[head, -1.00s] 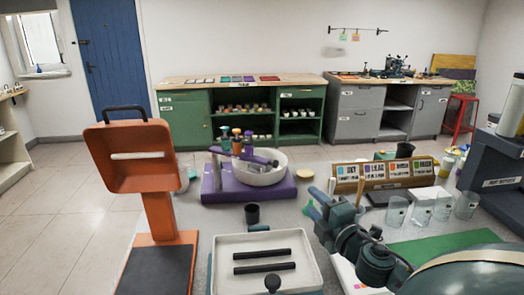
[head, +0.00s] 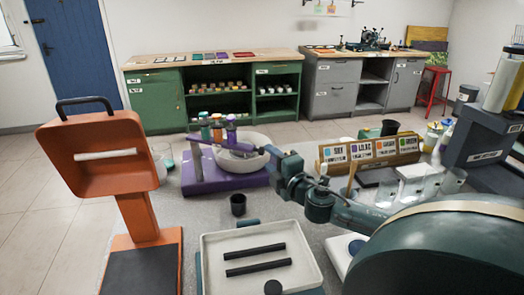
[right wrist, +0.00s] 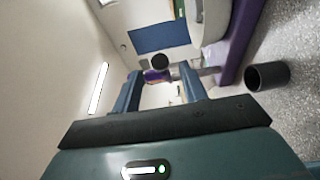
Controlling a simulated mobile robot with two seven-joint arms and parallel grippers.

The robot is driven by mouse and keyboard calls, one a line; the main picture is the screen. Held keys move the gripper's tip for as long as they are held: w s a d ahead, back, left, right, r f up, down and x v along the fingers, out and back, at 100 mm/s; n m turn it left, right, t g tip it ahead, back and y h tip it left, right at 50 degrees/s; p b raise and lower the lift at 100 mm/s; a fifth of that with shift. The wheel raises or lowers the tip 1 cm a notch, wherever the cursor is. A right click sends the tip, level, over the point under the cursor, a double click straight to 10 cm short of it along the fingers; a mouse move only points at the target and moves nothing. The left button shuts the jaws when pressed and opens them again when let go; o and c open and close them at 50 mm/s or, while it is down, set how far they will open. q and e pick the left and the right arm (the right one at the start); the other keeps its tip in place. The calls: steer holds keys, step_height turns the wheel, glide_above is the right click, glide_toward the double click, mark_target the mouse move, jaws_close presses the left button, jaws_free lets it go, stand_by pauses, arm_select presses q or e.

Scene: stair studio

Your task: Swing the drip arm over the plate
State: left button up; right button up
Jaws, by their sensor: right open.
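My left gripper is out of view.
A dark cup (head: 238,204) stands in front of the purple stand. A white tray (head: 222,246) with two black bars lies nearer. An orange stand (head: 147,215) is at left. A labelled rack (head: 368,150) and clear cups (head: 385,192) are at right, near my right arm.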

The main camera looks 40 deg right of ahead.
mark_target(263, 152)
steer(key=shift+x, duration=2.7)
jaws_close()
